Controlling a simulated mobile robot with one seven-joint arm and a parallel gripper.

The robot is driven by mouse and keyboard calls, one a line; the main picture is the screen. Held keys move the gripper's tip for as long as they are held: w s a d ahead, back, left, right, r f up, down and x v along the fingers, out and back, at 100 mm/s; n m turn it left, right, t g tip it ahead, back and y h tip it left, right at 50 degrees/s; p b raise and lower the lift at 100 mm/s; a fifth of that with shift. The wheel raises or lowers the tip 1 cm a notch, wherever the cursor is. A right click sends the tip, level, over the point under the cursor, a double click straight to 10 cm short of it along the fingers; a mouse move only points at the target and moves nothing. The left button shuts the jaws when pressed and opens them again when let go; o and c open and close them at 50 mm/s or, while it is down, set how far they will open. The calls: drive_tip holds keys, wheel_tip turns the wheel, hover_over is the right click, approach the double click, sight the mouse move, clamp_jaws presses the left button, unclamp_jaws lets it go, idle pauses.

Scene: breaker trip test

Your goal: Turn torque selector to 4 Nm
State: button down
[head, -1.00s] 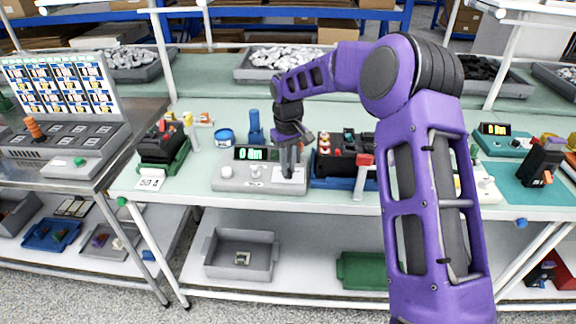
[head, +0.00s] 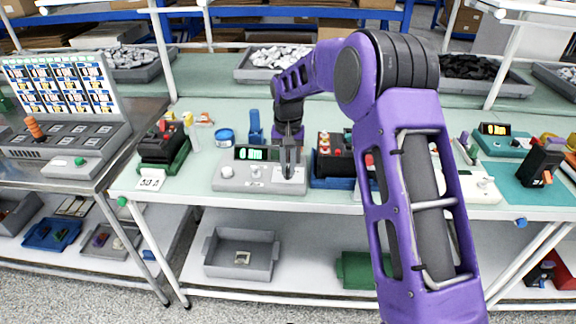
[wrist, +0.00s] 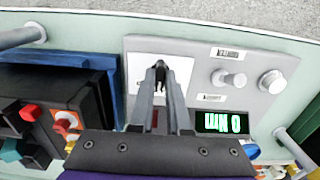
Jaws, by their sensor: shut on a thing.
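The grey tester box (head: 262,187) stands on the pale green bench; it also shows in the wrist view (wrist: 200,58). Its green display (head: 257,154) reads 0 Nm, upside down in the wrist view (wrist: 222,122). My gripper (head: 290,175) points down at the box's right end in the head view. In the wrist view my gripper (wrist: 160,66) is shut on the torque selector at a white plate (wrist: 184,68). The fingers hide most of the selector, so its pointer setting cannot be read.
A blue tray with a dark red-buttoned device (head: 331,160) stands close to the box's right. A green-based device (head: 163,150) and a blue tape roll (head: 225,136) stand to the left. White rack posts rise at the bench. The front strip of bench is narrow.

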sight(287, 169)
idle(0.3)
drive_tip(key=c, duration=0.9)
unclamp_jaws()
wheel_tip(287, 169, up, 18)
drive_tip(key=shift+f+p, duration=0.25)
drive_tip(key=shift+p, duration=0.55)
drive_tip(key=shift+a, duration=0.1)
